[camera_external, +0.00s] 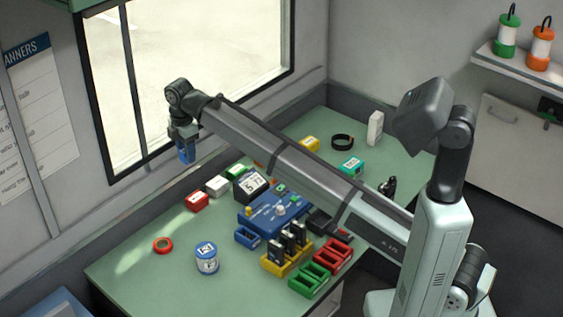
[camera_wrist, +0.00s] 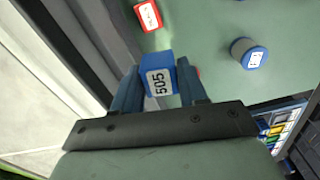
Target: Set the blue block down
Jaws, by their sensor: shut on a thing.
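My gripper (camera_external: 185,146) is shut on the blue block (camera_external: 186,154). It holds the block in the air in front of the window, toward the back left of the green table (camera_external: 135,280). In the wrist view the block (camera_wrist: 158,62) sits between the two fingers of my gripper (camera_wrist: 158,80), with a white label reading 505 facing the camera. The table surface shows beyond and below it. The block's far side is hidden.
A red box (camera_external: 197,201), a white box (camera_external: 217,185), a red ring (camera_external: 163,245) and a round blue-and-white tin (camera_external: 206,258) stand on the table's left part. A blue panel (camera_external: 262,217) and several coloured trays lie mid-table. The front left corner is clear.

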